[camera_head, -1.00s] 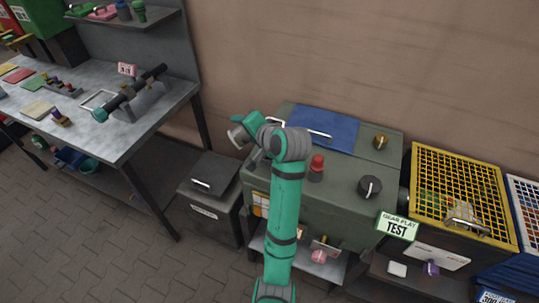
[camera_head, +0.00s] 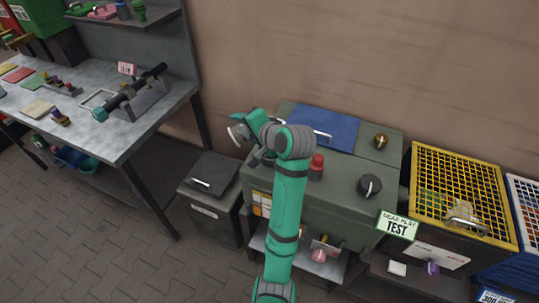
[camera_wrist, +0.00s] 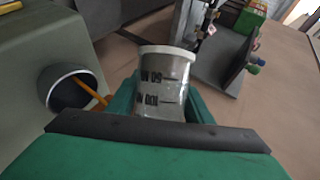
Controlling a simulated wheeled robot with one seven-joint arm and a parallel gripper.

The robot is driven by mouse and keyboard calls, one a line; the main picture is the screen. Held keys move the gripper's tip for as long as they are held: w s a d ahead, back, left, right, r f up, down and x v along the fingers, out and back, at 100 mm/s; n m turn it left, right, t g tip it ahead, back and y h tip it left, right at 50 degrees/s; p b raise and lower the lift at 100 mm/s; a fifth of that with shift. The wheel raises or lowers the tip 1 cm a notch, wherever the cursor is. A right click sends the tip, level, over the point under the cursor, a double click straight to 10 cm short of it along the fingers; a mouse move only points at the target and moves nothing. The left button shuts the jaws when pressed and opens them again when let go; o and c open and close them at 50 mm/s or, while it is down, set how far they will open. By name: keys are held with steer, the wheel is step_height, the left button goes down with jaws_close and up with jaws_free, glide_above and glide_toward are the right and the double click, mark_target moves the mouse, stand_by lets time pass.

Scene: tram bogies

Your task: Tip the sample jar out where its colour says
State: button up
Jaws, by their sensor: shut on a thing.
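My gripper (camera_head: 243,129) is shut on the sample jar (camera_head: 236,134), at the left end of the green machine cabinet (camera_head: 335,195). In the wrist view the jar (camera_wrist: 160,85) is a clear cup with a pale rim, dark graduation marks and greyish contents. It sits between my teal fingers, whose tips are partly hidden behind it. In the head view the jar looks tilted. A colour code on it cannot be made out.
A dark lidded bin (camera_head: 213,175) stands below and left of my gripper. A steel workbench (camera_head: 120,140) is further left. A yellow mesh crate (camera_head: 462,157) stands right.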

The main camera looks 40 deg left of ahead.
steer(key=shift+w+d+r+m+g+y, duration=0.1)
steer(key=shift+r+m+g+y, duration=0.2)
stand_by(0.8)
steer(key=shift+w+r, duration=0.1)
steer(key=shift+w, duration=0.1)
